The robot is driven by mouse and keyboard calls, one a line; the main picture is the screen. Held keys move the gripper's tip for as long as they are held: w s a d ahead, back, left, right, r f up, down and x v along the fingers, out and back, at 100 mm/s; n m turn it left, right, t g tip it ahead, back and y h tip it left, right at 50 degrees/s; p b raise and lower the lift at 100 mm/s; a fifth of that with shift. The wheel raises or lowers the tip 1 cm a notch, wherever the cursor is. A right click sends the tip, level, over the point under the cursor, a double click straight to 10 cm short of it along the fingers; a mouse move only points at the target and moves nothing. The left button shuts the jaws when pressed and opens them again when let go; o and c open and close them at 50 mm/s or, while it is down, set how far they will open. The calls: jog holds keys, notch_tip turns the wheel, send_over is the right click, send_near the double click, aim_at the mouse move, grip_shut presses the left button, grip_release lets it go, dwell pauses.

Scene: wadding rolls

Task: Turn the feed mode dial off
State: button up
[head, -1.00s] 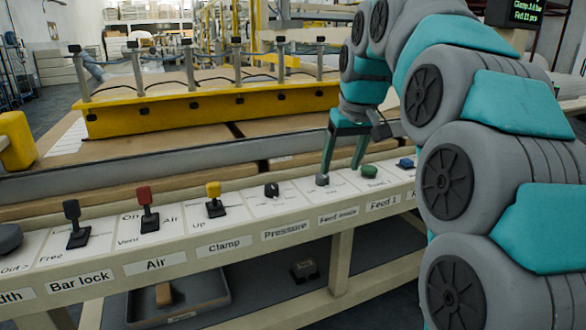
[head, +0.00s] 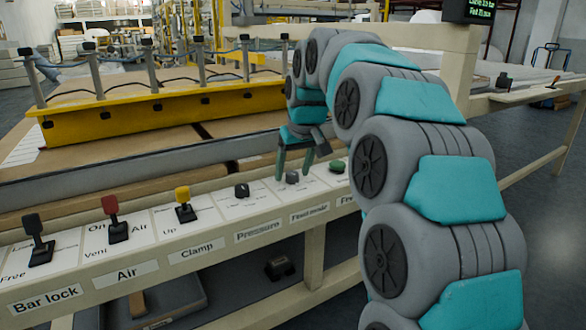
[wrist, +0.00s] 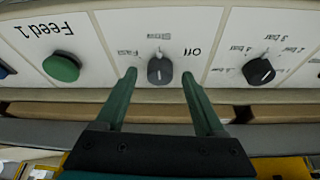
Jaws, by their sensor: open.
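The feed mode dial is a small grey knob (head: 292,177) on the white control panel, above the "Feed mode" label. In the wrist view the knob (wrist: 160,71) shows with upside-down lettering; "Off" is on its right and another word on its left. Its pointer seems to face the top of that picture, between the two words, not at "Off". My gripper (head: 293,179) is open and empty. In the wrist view its green fingertips (wrist: 159,75) lie on either side of the knob, with gaps. I cannot tell how high they are above the panel.
The pressure dial (wrist: 258,71) and the green Feed 1 button (wrist: 62,67) flank the knob. Yellow, red and black levers (head: 183,204) stand further left. A yellow beam with posts (head: 160,112) lies behind the panel. Floor is clear at the right.

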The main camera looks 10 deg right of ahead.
jog(key=shift+f, duration=0.1)
grip_shut()
dwell(0.6)
